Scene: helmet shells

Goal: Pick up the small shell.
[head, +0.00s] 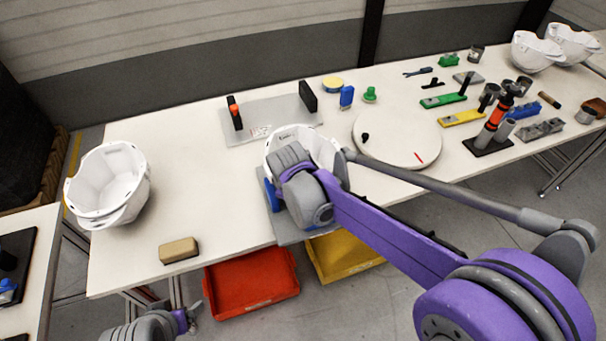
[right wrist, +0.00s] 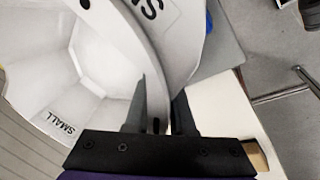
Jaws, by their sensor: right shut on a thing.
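The small shell (head: 312,139) is a white helmet shell near the middle of the table, partly hidden behind my right arm. In the right wrist view its hollow inside (right wrist: 100,60) bears a "SMALL" label. My right gripper (right wrist: 164,115) has one finger inside the shell and one outside, shut on its wall near the rim. In the head view the right fingertips are hidden by the wrist. My left gripper (head: 190,318) is low at the bottom left, off the table's front edge; its jaws are too small to read.
White nested shells (head: 108,186) stand at the table's left end, with more shells (head: 536,52) at the far right. A round white disc (head: 397,139) lies right of my right wrist. A tan block (head: 179,250) sits near the front edge. Red (head: 252,285) and yellow (head: 345,255) bins are below.

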